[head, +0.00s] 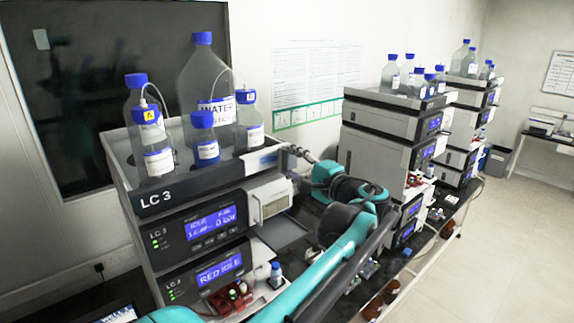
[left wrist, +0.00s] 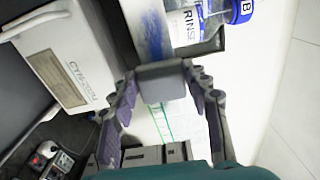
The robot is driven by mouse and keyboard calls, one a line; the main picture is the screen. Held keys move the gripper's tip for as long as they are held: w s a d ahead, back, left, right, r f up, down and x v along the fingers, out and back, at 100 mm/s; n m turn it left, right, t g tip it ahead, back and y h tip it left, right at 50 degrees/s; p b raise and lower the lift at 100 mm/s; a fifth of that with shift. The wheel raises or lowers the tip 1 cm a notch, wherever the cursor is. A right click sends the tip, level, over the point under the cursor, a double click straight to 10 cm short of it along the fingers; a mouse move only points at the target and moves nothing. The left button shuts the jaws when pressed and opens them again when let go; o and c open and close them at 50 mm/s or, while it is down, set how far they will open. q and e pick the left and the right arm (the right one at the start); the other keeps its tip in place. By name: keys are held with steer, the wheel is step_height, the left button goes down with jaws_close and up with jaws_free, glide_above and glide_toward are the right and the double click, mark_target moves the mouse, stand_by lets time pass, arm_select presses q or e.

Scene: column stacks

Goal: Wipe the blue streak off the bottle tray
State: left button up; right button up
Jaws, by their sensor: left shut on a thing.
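The bottle tray (head: 205,184) sits on top of the LC 3 stack and holds several blue-capped bottles. In the left wrist view, a speckled blue streak (left wrist: 152,36) runs along the pale tray surface beside a bottle marked RINSE (left wrist: 190,24). My left gripper (head: 292,160) is at the tray's right end. In the left wrist view the left gripper (left wrist: 161,88) is shut on a grey pad (left wrist: 161,80), which is just below the streak's lower end in the picture. I cannot tell whether the pad touches the tray. My right gripper is not in view.
A large water bottle (head: 205,80) stands at the back of the tray. A white CTN-marked module (head: 268,198) juts out below the tray. A small blue-capped vial (head: 275,275) and red rack (head: 230,297) stand lower down. More instrument stacks (head: 385,140) stand to the right.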

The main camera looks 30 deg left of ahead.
arm_select(q)
steer(key=shift+s+a, duration=0.1)
steer(key=shift+s+a, duration=0.5)
steer(key=shift+s, duration=0.8)
steer(key=shift+s+a, duration=0.55)
steer(key=shift+s, duration=0.75)
steer(key=shift+s+a, duration=0.5)
steer(key=shift+s, duration=0.8)
steer(key=shift+w+d, duration=0.1)
steer(key=shift+d, duration=0.2)
steer(key=shift+p+v, duration=0.3)
steer(key=shift+v, duration=2.5)
steer(key=v, duration=0.3)
